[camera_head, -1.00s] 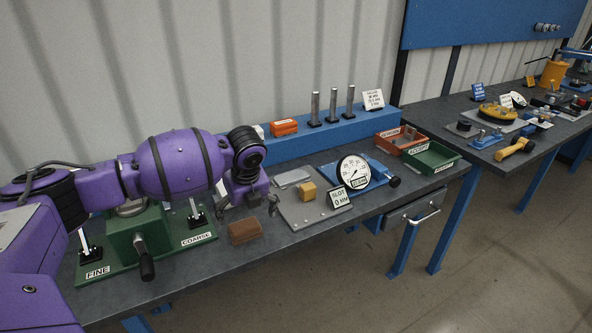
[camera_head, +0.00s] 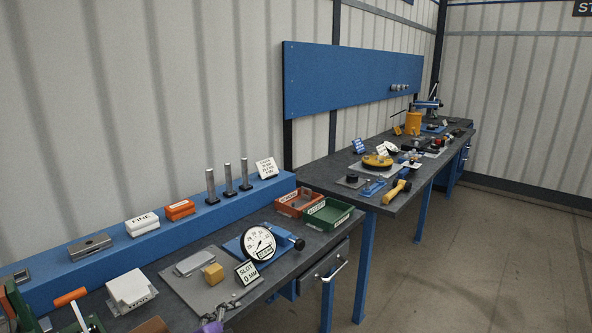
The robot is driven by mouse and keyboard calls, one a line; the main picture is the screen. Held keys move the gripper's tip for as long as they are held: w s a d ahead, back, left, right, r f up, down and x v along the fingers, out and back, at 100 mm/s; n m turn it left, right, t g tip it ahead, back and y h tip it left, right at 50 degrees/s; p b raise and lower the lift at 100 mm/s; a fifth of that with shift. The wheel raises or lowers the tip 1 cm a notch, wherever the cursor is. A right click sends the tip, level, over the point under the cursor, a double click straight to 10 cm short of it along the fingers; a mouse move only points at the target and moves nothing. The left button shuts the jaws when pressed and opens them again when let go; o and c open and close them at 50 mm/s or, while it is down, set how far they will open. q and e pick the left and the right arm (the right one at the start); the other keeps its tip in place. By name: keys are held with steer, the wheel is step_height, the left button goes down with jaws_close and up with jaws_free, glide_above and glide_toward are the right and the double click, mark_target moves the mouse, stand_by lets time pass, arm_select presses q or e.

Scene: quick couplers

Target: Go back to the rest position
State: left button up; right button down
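The bottom edge of the head view shows a small purple part of my arm with grey gripper fingers (camera_head: 224,311). I take it to be my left gripper. It appears just in front of the grey plate, and most of it is cut off, so I cannot see whether it is open or shut. My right gripper is not in view. No held object shows.
The near bench holds a grey plate (camera_head: 199,295) with a yellow block (camera_head: 213,273), a dial gauge (camera_head: 258,244), a red tray (camera_head: 293,206) and a green tray (camera_head: 328,217). A second bench (camera_head: 327,172) stands beyond. Open floor (camera_head: 470,265) lies right.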

arm_select(q)
steer(key=s+a+f+n+y, duration=0.1)
steer(key=s+f+n, duration=0.3)
steer(key=s, duration=0.8)
steer(key=s+a+f+n+g+y, duration=0.1)
steer(key=s+a+f+n, duration=0.1)
steer(key=s+f+n, duration=0.2)
steer(key=s+a+f+n+y, duration=0.1)
steer(key=s+f+n, duration=0.4)
steer(key=s, duration=1.5)
step_height(320, 180, down, 5)
steer(key=shift+s+a+r+y+p, duration=0.25)
steer(key=shift+a+y+p, duration=0.2)
steer(key=shift+a, duration=0.15)
steer(key=shift+f, duration=0.1)
